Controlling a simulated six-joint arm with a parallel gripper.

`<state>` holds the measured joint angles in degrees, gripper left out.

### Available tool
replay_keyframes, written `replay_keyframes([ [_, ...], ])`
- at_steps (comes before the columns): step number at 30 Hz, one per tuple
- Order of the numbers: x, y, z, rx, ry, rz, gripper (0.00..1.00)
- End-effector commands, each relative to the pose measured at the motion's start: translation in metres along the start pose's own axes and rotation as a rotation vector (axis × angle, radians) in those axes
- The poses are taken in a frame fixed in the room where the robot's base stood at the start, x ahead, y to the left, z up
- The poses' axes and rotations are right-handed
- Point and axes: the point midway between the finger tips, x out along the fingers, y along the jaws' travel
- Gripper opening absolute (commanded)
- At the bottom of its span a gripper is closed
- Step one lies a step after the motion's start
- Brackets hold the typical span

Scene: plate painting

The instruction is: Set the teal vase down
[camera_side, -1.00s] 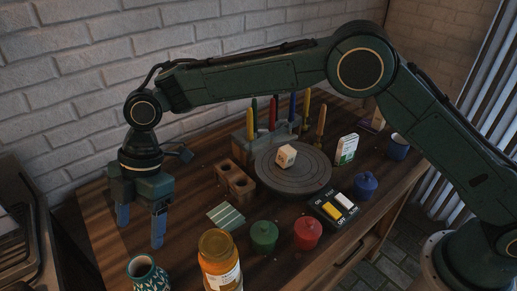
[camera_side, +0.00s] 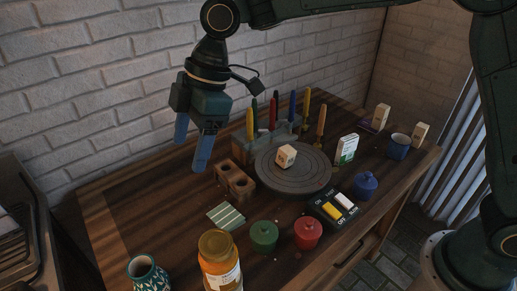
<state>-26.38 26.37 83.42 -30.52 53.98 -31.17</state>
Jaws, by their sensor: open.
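The teal vase (camera_side: 148,275) has a white leaf-like pattern and an open mouth. It stands upright at the front left of the wooden table, its lower part cut off by the picture's bottom edge. My gripper (camera_side: 191,156) is open and empty, with two blue fingers pointing down. It hangs above the back left part of the table, well apart from the vase and up and to the right of it in the picture.
An orange jar (camera_side: 219,262) stands right of the vase. A brick block (camera_side: 235,181), a striped tile (camera_side: 226,217), green (camera_side: 264,236) and red (camera_side: 308,232) pots and a turntable (camera_side: 292,185) fill the middle. The table's left part is clear.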

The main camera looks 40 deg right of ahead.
Motion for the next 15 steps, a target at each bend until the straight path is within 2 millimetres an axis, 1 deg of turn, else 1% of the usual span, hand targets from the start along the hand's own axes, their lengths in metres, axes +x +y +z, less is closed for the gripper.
replay_keyframes([
  [1,-0.017,-0.002,0.010,0.047,0.000,0.024,0.69],
  [6,-0.058,-0.012,0.045,0.204,-0.002,0.092,0.69],
  [11,-0.092,-0.027,0.078,0.351,-0.002,0.156,0.69],
  [15,-0.117,-0.045,0.108,0.480,0.001,0.212,0.69],
])
